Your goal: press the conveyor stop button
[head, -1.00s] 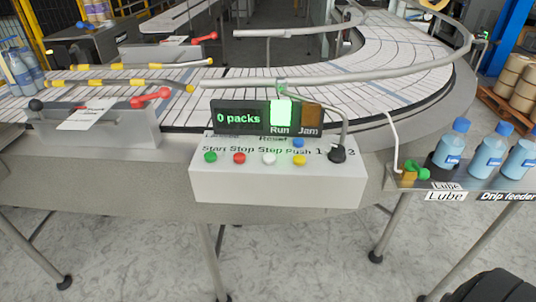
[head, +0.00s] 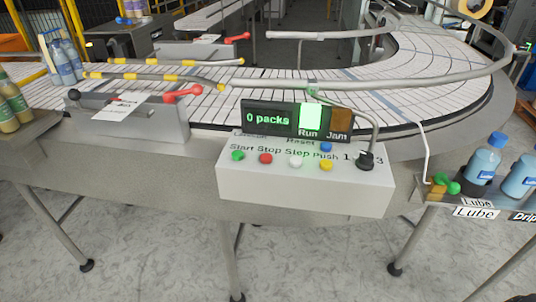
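The white control box (head: 304,189) is at the front edge of the conveyor, right of centre in the head view. Its sloped top carries a green button (head: 238,155) under "Start", a red button (head: 265,159) under "Stop", a white button (head: 295,162) under "Step" and a yellow button (head: 326,165) under "Push". A blue button (head: 326,147) sits behind, by "Reset", and a black selector knob (head: 365,160) is at the right. The display (head: 268,117) above reads "0 packs", with "Run" lit green and "Jam" dark amber. Neither gripper is in view.
The curved conveyor (head: 430,70) runs behind the box, with a guide rail (head: 400,83) above it. A grey unit with a red-handled lever (head: 183,93) stands at the left. Blue bottles (head: 484,160) stand on the lube shelf at right. Floor in front is clear.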

